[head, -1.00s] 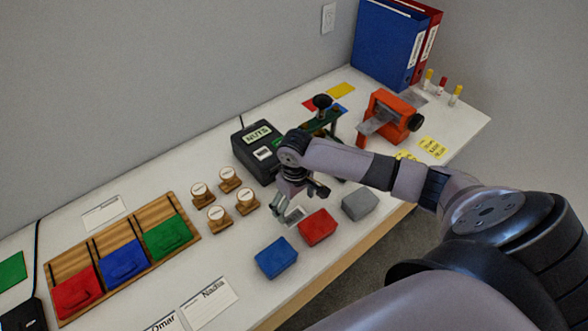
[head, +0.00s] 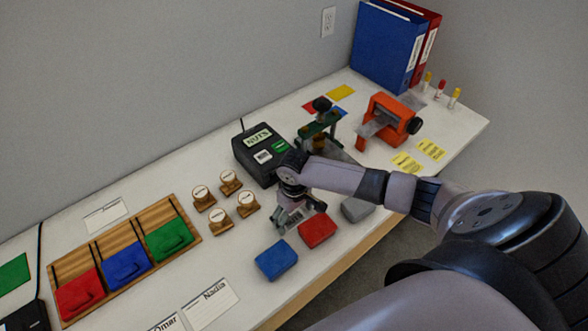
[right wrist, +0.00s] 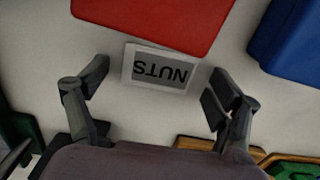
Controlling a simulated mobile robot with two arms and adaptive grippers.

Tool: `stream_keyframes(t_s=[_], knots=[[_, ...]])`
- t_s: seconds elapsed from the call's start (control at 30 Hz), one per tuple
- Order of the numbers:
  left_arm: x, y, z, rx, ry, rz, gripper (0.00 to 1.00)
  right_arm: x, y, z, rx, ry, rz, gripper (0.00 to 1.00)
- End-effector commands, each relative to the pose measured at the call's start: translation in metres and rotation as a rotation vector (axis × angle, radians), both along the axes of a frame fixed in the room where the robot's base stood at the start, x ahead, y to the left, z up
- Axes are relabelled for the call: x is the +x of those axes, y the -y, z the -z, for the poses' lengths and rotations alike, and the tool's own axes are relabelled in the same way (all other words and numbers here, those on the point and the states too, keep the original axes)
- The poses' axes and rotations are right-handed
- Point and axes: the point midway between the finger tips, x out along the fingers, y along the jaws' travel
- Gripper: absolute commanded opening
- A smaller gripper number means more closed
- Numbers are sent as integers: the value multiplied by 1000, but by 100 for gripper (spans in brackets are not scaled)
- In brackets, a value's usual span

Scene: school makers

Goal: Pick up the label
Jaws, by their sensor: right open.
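The label (right wrist: 158,70) is a small white-edged grey tag reading "NUTS", upside down in the right wrist view, lying on the white table beside the red block (right wrist: 160,18). In the head view the label (head: 294,214) is mostly hidden by my right gripper. My right gripper (head: 289,222) is low over it, left of the red block (head: 318,231). In the right wrist view its two fingers (right wrist: 160,82) stand open, one on each side of the label, with gaps between them and its edges. My left gripper is not in view.
A blue block (head: 276,260) and a grey block (head: 357,208) lie near the table's front edge. A black label printer (head: 247,157) stands behind my gripper. Several wooden stamps (head: 218,220) stand to its left.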

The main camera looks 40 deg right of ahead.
Motion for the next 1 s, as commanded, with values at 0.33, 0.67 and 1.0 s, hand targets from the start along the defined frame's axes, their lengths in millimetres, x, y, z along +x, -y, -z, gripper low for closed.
stream_keyframes(t_s=[0.33,0.67,1.0], knots=[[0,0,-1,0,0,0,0,0,0,1,1,0,0,84],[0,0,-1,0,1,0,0,0,0,1,0,0,0,62],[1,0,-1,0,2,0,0,0,0,1,0,0,0,51]])
